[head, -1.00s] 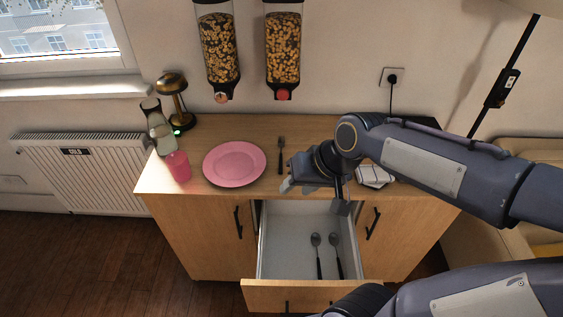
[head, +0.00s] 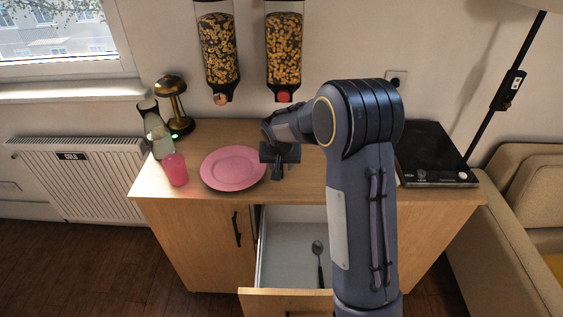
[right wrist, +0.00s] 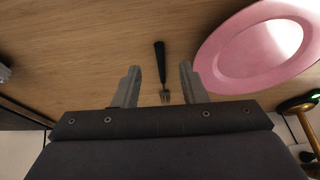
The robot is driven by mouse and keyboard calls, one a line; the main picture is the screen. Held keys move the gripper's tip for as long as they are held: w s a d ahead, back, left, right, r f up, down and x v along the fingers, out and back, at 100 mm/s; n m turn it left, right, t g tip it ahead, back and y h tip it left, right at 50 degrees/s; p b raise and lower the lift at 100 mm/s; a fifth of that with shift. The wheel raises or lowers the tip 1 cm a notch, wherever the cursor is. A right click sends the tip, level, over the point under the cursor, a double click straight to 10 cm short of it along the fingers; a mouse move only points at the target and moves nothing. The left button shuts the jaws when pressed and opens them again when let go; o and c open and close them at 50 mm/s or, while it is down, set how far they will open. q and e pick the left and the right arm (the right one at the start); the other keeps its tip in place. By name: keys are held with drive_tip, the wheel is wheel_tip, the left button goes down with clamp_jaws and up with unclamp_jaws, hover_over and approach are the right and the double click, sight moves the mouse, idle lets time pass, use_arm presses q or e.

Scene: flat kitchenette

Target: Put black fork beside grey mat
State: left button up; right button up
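The black fork (right wrist: 160,62) lies on the wooden counter in the right wrist view, with its dark handle pointing away and its tines toward the gripper. My right gripper (right wrist: 160,75) is open, with one finger on each side of the fork and nothing clamped. In the head view the right gripper (head: 277,172) points down over the counter, just right of the pink plate (head: 233,168), and it hides the fork. I cannot tell its exact height above the fork. No grey mat can be made out. My left gripper is not in view.
An open drawer (head: 290,240) below the counter holds a spoon (head: 318,262). A pink cup (head: 175,170), a bottle (head: 158,135) and a brass lamp (head: 172,100) stand at the left. A black hob (head: 435,155) is at the right. Two cereal dispensers (head: 218,50) hang above.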

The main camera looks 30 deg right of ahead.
drive_tip(key=p+x, duration=0.1)
drive_tip(key=x, duration=0.5)
drive_tip(key=shift+s, duration=0.2)
clamp_jaws()
